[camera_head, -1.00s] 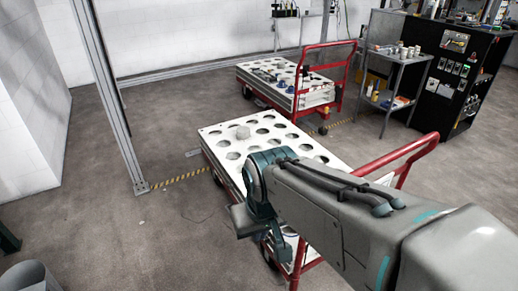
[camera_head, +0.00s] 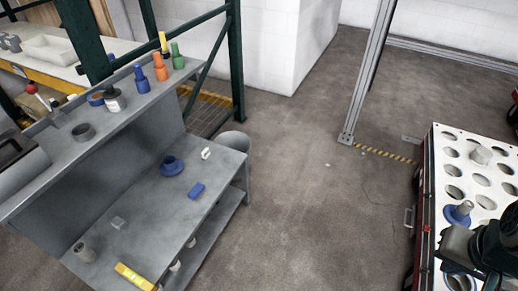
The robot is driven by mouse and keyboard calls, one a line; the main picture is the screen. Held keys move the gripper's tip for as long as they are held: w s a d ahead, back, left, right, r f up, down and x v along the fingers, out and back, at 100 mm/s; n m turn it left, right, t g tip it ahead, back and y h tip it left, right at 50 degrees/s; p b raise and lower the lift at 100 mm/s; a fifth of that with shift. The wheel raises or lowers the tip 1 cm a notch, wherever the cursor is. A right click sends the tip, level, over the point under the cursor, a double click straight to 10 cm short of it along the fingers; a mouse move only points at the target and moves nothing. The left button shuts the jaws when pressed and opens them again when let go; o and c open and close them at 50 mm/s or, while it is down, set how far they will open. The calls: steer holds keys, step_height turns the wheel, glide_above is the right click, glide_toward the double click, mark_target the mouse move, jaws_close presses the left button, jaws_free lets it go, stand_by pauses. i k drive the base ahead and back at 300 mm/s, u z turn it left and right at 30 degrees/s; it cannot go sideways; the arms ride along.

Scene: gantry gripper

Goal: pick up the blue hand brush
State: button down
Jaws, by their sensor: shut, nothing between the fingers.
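A small blue block-shaped object (camera_head: 196,190), which looks like the blue hand brush, lies flat on the lower top of the grey workbench (camera_head: 135,205), near its right edge. Its bristles cannot be made out. My gripper (camera_head: 456,248) is at the lower right, over the near left part of the white cart with round holes (camera_head: 428,175). It is shut and empty, far to the right of the workbench. My arm's dark wrist and the picture edge hide part of it.
A blue round part (camera_head: 172,167) and a white piece (camera_head: 206,153) lie near the brush. A yellow item (camera_head: 134,277) is at the bench's front. Bottles (camera_head: 160,68) stand on the raised shelf. Bare floor (camera_head: 310,210) separates bench and cart.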

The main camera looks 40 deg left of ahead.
mark_target(199, 190)
steer(key=u, duration=1.65)
steer(key=k, duration=0.65)
steer(key=u, duration=0.15)
steer(key=i, duration=0.65)
steer(key=u, duration=0.7)
steer(key=i, duration=0.65)
steer(key=z, duration=0.8)
steer(key=i, duration=0.7)
steer(key=z, duration=0.9)
